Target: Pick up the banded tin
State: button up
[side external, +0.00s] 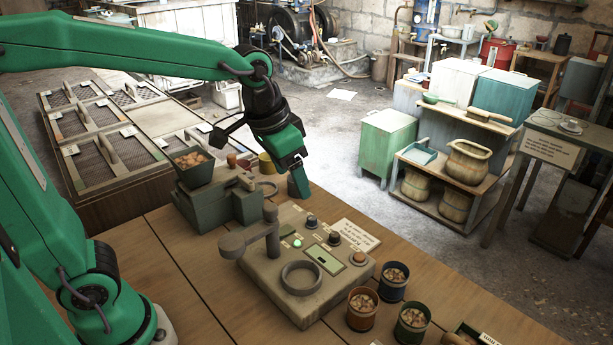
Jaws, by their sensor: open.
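My gripper (298,187) is open and empty, pointing down behind the control box, well to the left of and behind these tins. A yellowish tin (266,164) stands just left of my gripper, partly hidden.
A beige control box (270,262) with a ring, a post with a lever, and knobs lies between my gripper and the tins. A grey-green machine with a hopper (193,165) stands behind it at left. A label card (356,236) lies near the bench edge.

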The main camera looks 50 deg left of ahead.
jog(key=w+d+f+m+g, duration=0.2)
jog(key=w+d+f, duration=0.3)
jog(key=w+d, duration=0.25)
jog(key=m+g, duration=0.1)
jog(key=m, duration=0.1)
send_near(395, 273)
jog(key=s+d, duration=0.2)
jog(key=shift+s+a+f+y, duration=0.1)
jog(key=shift+a+f+y, duration=0.05)
jog(key=shift+f, duration=0.4)
jog(key=shift+a+f+y, duration=0.15)
jog(key=shift+f, duration=0.4)
jog(key=shift+d+f, duration=0.1)
jog(key=shift+f, duration=2.5)
jog(key=c, duration=1.1)
